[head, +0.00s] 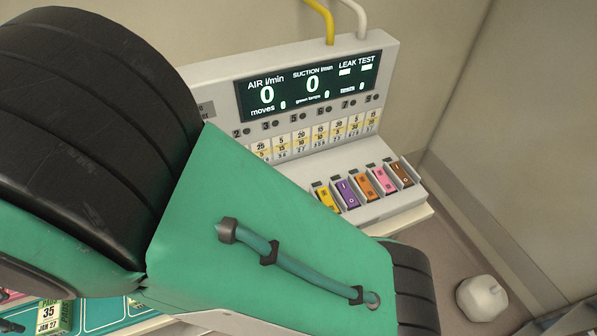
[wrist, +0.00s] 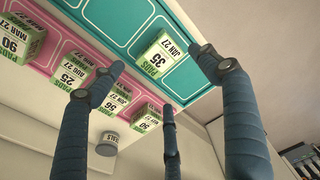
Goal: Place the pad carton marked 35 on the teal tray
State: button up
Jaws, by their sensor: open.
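The pad carton marked 35 (wrist: 158,57) is green and white with JAN 27 on its face. In the wrist view it appears to sit on the teal tray (wrist: 120,22), and in the head view the carton (head: 50,316) shows at the lower left edge beside teal surface (head: 98,314). My gripper (wrist: 160,74) is open, with three dark blue fingers spread. The carton shows between the left and right fingertips, with no visible contact. I cannot tell the depth gap. My gripper is not seen in the head view.
A pink tray (wrist: 48,52) beside the teal one holds several cartons, including 90 (wrist: 22,40), 25 (wrist: 72,71) and 56 (wrist: 116,96). A grey-lidded jar (wrist: 106,143) stands nearby. A panel with displays (head: 310,88) and coloured switches stands behind. A green arm blocks much of the head view.

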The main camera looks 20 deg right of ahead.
jog(key=w+d+r+m, duration=0.1)
jog(key=w+d+r, duration=0.25)
jog(key=d, duration=0.25)
jog(key=w+d+r+m+t, duration=0.1)
jog(key=w+d+r+m, duration=0.2)
jog(key=d, duration=0.4)
jog(key=w+d+r, duration=0.3)
jog(key=d+r, duration=0.2)
jog(key=d, duration=0.1)
jog(key=w+d+r+m+t+y, duration=0.1)
jog(key=d+r+m, duration=0.15)
jog(key=d, duration=0.75)
jog(key=d+r+m, duration=0.2)
jog(key=d+r, duration=0.2)
jog(key=d, duration=0.5)
jog(key=s+d+r+m+t, duration=0.1)
jog(key=s+d+m, duration=0.15)
jog(key=d, duration=0.55)
jog(key=s+d+r+m+t, duration=0.1)
jog(key=s+d, duration=0.2)
jog(key=d, duration=0.6)
jog(key=s+d+f+m+t+h, duration=0.1)
jog(key=s+d+f+m, duration=0.2)
jog(key=s+d, duration=0.8)
jog(key=d+m, duration=0.2)
jog(key=shift+s+d+m+t+h, duration=0.2)
jog(key=shift+m+t+h, duration=0.1)
jog(key=shift+h, duration=0.1)
